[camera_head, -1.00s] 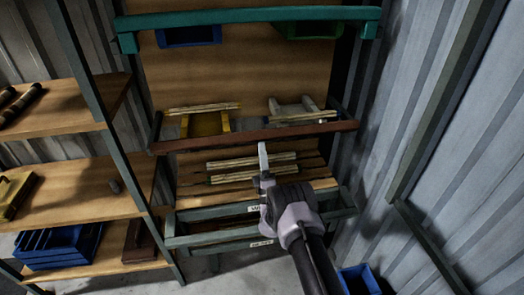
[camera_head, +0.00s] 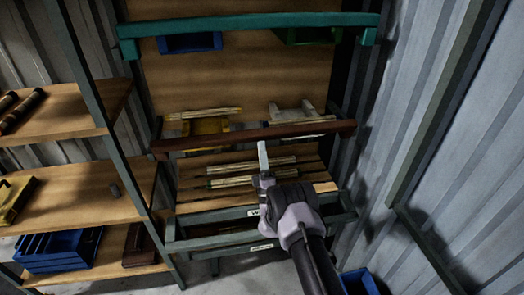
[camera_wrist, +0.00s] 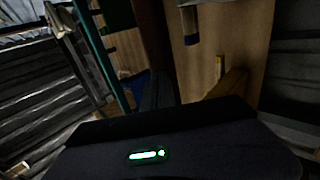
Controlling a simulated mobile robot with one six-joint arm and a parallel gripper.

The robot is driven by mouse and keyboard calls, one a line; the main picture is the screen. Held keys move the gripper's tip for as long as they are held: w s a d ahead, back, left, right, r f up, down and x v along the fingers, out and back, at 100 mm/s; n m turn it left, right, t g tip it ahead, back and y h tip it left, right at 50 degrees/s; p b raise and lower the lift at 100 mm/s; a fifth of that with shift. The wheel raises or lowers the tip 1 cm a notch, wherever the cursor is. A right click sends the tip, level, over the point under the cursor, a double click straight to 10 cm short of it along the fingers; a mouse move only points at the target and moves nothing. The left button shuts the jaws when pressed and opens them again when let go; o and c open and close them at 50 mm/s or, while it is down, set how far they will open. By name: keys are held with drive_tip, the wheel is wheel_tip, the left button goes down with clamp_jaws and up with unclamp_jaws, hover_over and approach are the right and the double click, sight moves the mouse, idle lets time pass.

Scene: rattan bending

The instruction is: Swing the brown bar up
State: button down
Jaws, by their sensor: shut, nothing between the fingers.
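The brown bar (camera_head: 225,140) runs across the front of the wooden rack in the head view, below the teal bar (camera_head: 250,20). My gripper (camera_head: 263,147) is shut and empty. Its tip is close under the bar's lower edge, near mid-length; I cannot tell whether they touch. In the wrist view, a dark brown upright strip (camera_wrist: 153,35) beyond the fingers looks like the brown bar. The fingers (camera_wrist: 157,88) are dark there, with the gripper housing below.
Pale rods (camera_head: 250,163) lie on the slatted shelf behind my gripper. A yellow block (camera_head: 205,126) and a grey one (camera_head: 293,113) stand behind the bar. Shelving (camera_head: 75,195) is at left, a corrugated wall (camera_head: 450,150) at right.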

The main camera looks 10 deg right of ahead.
drive_tip(key=shift+w+r, duration=0.4)
drive_tip(key=shift+r, duration=0.45)
